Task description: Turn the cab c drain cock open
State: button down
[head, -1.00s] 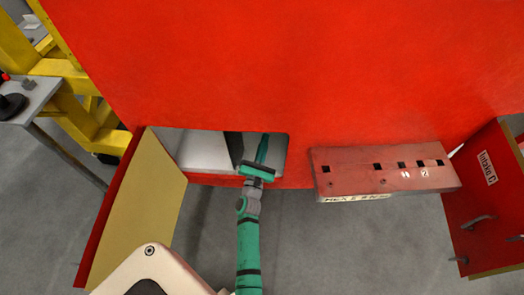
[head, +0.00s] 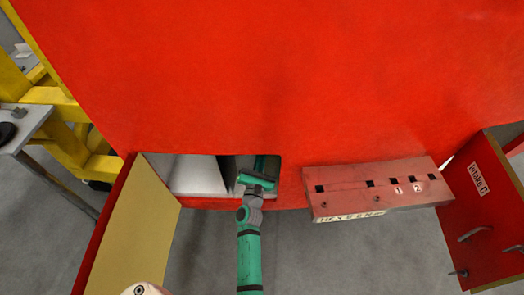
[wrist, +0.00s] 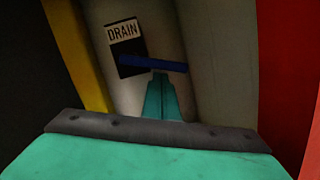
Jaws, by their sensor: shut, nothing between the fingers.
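The drain cock's blue lever (wrist: 153,64) shows in the wrist view, lying nearly level, below and to the right of a "DRAIN" label (wrist: 122,32) on a pale surface. A dark plate (wrist: 128,57) sits behind the lever's left part. My gripper (wrist: 161,76) is shut, with its green fingertips just below or at the middle of the lever; I cannot tell whether they touch it. The lever is hidden in the head view.
An open tan-faced door (head: 130,225) hangs left of the opening, and a white inner wall (head: 195,175) stands beside my gripper. A red bracket with square holes (head: 380,188) is on the right, before the "Intake C" panel (head: 478,205). A yellow frame (head: 60,110) stands at left.

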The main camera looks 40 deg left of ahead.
jog(key=shift+w+d+r, duration=0.15)
jog(key=shift+d+r, duration=0.05)
jog(key=shift+r, duration=0.05)
